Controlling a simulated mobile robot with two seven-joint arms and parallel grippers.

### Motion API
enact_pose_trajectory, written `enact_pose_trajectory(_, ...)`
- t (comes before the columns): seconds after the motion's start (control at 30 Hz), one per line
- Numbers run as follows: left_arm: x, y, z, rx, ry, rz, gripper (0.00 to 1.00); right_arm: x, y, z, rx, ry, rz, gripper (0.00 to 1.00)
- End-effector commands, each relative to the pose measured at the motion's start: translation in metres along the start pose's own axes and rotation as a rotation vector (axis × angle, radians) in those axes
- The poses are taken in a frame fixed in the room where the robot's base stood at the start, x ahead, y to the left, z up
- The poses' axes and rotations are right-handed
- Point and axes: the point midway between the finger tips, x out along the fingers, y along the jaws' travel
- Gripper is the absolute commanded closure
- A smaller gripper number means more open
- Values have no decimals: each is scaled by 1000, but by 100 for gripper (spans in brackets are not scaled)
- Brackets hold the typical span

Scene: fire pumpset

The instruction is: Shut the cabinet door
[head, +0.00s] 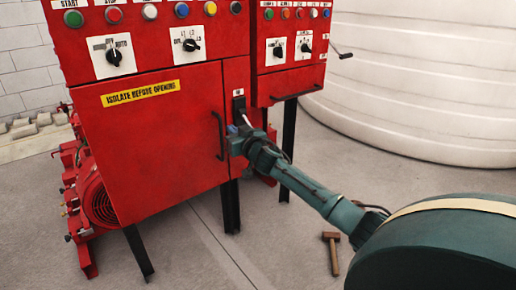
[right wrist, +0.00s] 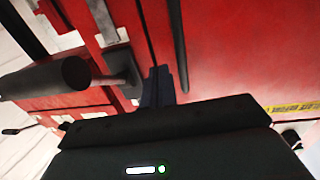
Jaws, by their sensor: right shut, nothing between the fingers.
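The red cabinet door (head: 150,150) carries a yellow "isolate before opening" label and a black bar handle (head: 220,136) near its right edge. It looks closed or nearly so; I cannot tell whether it is fully flush. My right gripper (head: 236,143) is at the door's right edge, just right of the handle. In the right wrist view its shut, empty fingers (right wrist: 158,86) point at the red front by the dark seam, beside the bar handle (right wrist: 178,50). Contact is unclear. My left gripper is not in view.
A black switch (head: 239,108) sits on the narrow strip right of the door. Control knobs and buttons line the panel above. A second red cabinet (head: 290,75) stands to the right. A hammer (head: 331,252) lies on the floor. A white tank (head: 420,80) fills the back right.

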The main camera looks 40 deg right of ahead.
Motion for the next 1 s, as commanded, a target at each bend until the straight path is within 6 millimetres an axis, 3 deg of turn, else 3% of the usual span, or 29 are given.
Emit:
enact_pose_trajectory(0.2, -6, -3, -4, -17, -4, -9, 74, -44, 3, 3, -1, -6, -4, 100)
enact_pose_trajectory(0.5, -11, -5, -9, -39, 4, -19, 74, -87, 7, 2, 0, -5, -5, 100)
enact_pose_trajectory(0.7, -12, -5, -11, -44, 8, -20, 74, -99, 8, 2, -1, -4, -4, 100)
enact_pose_trajectory(1.0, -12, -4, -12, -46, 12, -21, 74, -100, 8, 2, -1, -3, -4, 100)
